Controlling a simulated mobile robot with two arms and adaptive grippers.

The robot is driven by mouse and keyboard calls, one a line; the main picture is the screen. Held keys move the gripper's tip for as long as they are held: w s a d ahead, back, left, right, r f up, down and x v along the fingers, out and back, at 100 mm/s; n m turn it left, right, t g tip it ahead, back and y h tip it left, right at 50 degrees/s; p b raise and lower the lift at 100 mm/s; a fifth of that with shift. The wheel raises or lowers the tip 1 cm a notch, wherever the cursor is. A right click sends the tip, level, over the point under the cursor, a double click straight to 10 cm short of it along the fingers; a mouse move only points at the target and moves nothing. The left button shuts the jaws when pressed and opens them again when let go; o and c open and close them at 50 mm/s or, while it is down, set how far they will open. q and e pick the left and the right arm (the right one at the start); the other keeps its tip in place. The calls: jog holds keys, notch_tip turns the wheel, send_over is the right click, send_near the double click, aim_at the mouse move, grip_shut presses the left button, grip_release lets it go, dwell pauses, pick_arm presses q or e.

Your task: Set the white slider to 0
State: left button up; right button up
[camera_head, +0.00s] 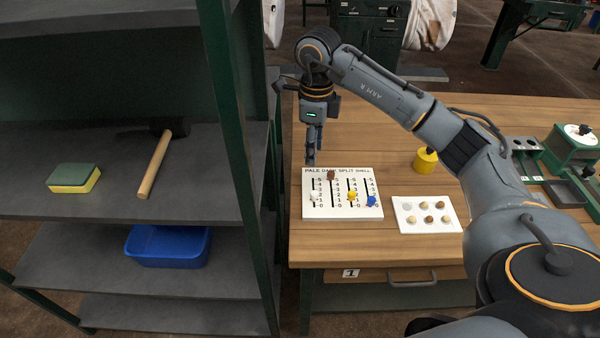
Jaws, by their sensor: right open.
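The white slider board (341,211) lies near the front left of the wooden table, titled "PALE DARK SPLIT SHELL". The white slider (314,195) is on its leftmost track, in the lower half, around 1 or 2; the exact mark is hard to read. A brown slider (331,174) is at the top of its track. A yellow slider (351,195) sits low, and a blue slider (372,200) is near 0. My right gripper (311,158) points down above the board's back left edge, empty and open, apart from the white slider. My left gripper is out of view.
A white tray (427,226) with several round pieces lies right of the board. A yellow weight (426,160) stands behind it. A green device (571,152) is at the right.

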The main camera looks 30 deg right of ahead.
jog(key=p, duration=0.1)
send_over(314, 193)
jog(key=f, duration=0.5)
jog(key=shift+s+f, duration=0.2)
jog(key=shift+f, duration=0.15)
jog(key=f, duration=0.3)
jog(key=shift+w+f, duration=0.2)
jog(key=shift+f, duration=0.1)
notch_tip(314, 193, down, 3)
jog(key=shift+f+p, duration=0.1)
jog(key=shift+p, duration=0.35)
jog(key=shift+f, duration=0.25)
jog(key=shift+c, duration=1)
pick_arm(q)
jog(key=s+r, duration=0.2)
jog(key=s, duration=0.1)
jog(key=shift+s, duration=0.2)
pick_arm(e)
grip_shut()
